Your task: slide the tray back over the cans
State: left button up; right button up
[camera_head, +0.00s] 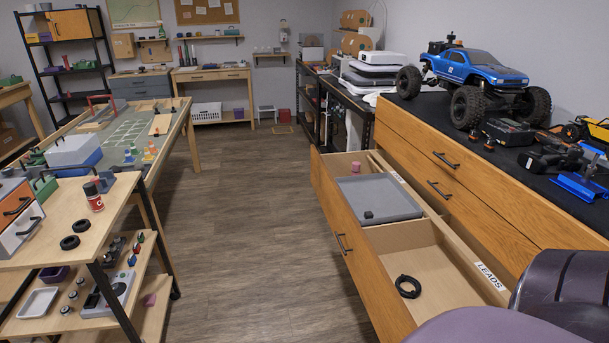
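A grey tray (379,199) lies inside an open wooden drawer (335,212), toward the middle of its length. A small black object (369,214) rests on the tray. A small pink can-like item (356,167) stands in the drawer beyond the tray's far edge. Whatever lies under the tray is hidden. Neither gripper shows; dark and purple parts of my own body fill the bottom right corner.
A strip labelled LEADS (488,275) runs along the drawer's right side. A blue RC truck (475,78) stands on the black-topped bench at right. At left, a wooden cart (110,205) carries a red-and-black can (93,197) and black rings. The floor between is clear.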

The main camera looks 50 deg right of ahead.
aim_at(378, 198)
jog(key=i+z, duration=0.35)
jog(key=i, duration=0.15)
jog(key=i+j+z, duration=0.35)
jog(key=i, duration=0.15)
jog(key=i+z, duration=0.25)
jog(key=z, duration=0.15)
jog(key=i+z, duration=0.35)
jog(key=i+j+z, duration=0.1)
jog(key=z, duration=0.3)
jog(key=i+z, duration=0.2)
jog(key=z, duration=0.15)
jog(key=i+j+z, duration=0.2)
jog(key=z, duration=0.2)
jog(key=i+j+z, duration=0.15)
jog(key=z, duration=0.2)
jog(key=i+j+z, duration=0.25)
jog(key=z, duration=0.15)
jog(key=i+j+z, duration=0.2)
jog(key=z, duration=0.15)
jog(key=i+j+z, duration=0.15)
jog(key=j+z, duration=0.25)
jog(key=j, duration=0.1)
